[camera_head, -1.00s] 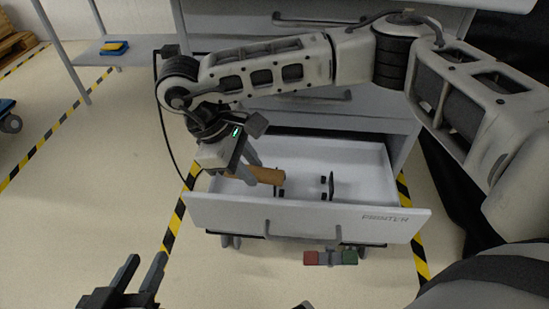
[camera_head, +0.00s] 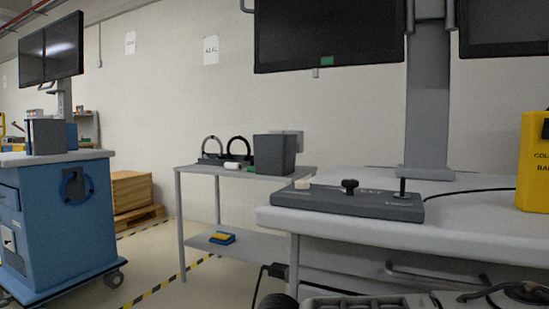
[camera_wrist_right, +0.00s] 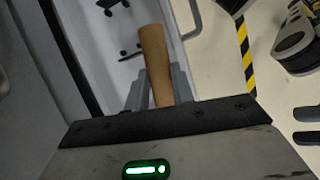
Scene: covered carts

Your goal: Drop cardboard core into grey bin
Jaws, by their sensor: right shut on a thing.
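The cardboard core (camera_wrist_right: 154,52) is a brown tube between the two grey fingers of my right gripper (camera_wrist_right: 158,86), which is shut on it. In the right wrist view it sticks out past the fingertips, over the pale open drawer (camera_wrist_right: 95,62). The grey bin (camera_head: 274,156) is a dark, square bin on the small grey side table (camera_head: 200,171) in the head view, left of the larger cart. My left gripper (camera_wrist_right: 308,126) shows at the right edge of the right wrist view, with its fingers apart. Neither gripper shows in the head view.
A control box (camera_head: 347,201) sits on the larger cart top (camera_head: 455,236), under monitors. A blue cart (camera_head: 62,220) stands at far left, with floor between.

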